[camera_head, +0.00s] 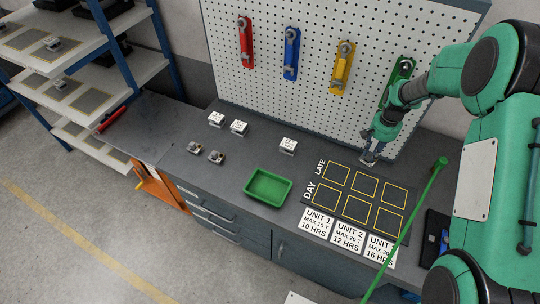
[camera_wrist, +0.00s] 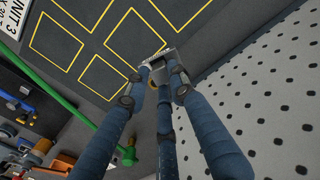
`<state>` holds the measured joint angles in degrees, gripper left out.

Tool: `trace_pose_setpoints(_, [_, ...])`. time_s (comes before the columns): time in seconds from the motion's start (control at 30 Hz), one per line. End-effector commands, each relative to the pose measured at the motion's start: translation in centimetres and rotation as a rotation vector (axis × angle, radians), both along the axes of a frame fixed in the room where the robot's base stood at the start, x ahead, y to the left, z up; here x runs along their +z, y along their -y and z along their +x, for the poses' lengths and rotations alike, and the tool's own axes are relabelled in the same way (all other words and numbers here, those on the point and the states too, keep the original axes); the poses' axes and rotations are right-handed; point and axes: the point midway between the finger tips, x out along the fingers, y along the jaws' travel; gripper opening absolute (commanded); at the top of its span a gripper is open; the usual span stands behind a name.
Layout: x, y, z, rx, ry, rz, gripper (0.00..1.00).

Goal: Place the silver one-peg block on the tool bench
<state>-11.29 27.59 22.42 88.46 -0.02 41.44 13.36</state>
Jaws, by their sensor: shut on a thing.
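My gripper (camera_head: 370,151) is shut on a small silver-grey block (camera_head: 368,159), just above the far edge of the dark mat, near the pegboard. In the wrist view the fingertips of my gripper (camera_wrist: 163,80) close on the block (camera_wrist: 158,60). Its peg count cannot be made out, as the fingers hide part of it. The dark grey tool bench (camera_head: 229,180) runs below the pegboard. Two other small silver blocks stand on its left part, one left (camera_head: 194,147) and one right (camera_head: 216,157).
White labelled blocks (camera_head: 239,127) stand behind a green tray (camera_head: 268,187). The mat (camera_head: 352,189) has several yellow-outlined squares, with unit cards in front. The pegboard (camera_head: 320,60) with coloured holders rises behind. A green rod (camera_head: 416,207) slants at the right.

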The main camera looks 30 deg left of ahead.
Motion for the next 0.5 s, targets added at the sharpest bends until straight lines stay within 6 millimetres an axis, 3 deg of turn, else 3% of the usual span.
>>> trace_pose_setpoints(0.1, [-0.4,-4.0,-1.6,0.026,-0.001,0.0,0.0])
trace_pose_setpoints(0.5, [-1.1,-16.2,-8.5,0.1,-0.001,0.0,0.0])
